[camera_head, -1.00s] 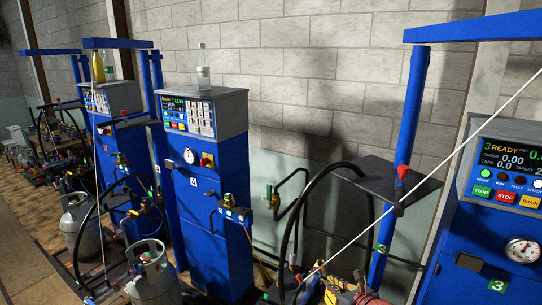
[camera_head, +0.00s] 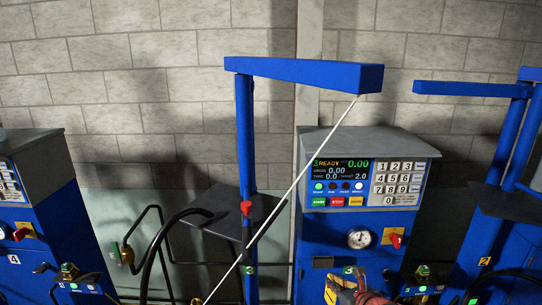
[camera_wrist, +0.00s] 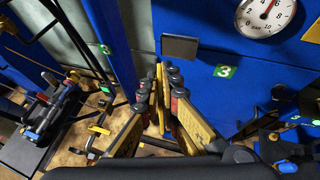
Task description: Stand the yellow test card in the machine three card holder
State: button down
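My gripper (camera_wrist: 160,95) reaches toward the front of blue machine three in the wrist view. Its yellow-sided fingers close in on a thin yellow strip, which looks like the yellow test card (camera_wrist: 160,78) seen edge-on and upright between the fingertips. A small dark holder (camera_wrist: 180,47) sticks out from the blue panel ahead of the fingertips, left of the green number 3 label; it appears apart from the card. In the head view, my gripper (camera_head: 346,286) is at the bottom edge in front of machine three (camera_head: 330,232), and the dark holder (camera_head: 322,262) shows just above left.
A pressure gauge (camera_head: 360,238) and a red-handled valve (camera_head: 393,238) are on the panel right of the holder. A blue post (camera_head: 245,150) with a dark shelf (camera_head: 225,207) stands left. A white line slants down from the overhead blue beam (camera_head: 305,73). Hoses hang at left.

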notch_tip(320, 180, up, 17)
jog(key=p, duration=1.5)
jog(key=shift+p, duration=0.3)
jog(key=shift+a, duration=0.1)
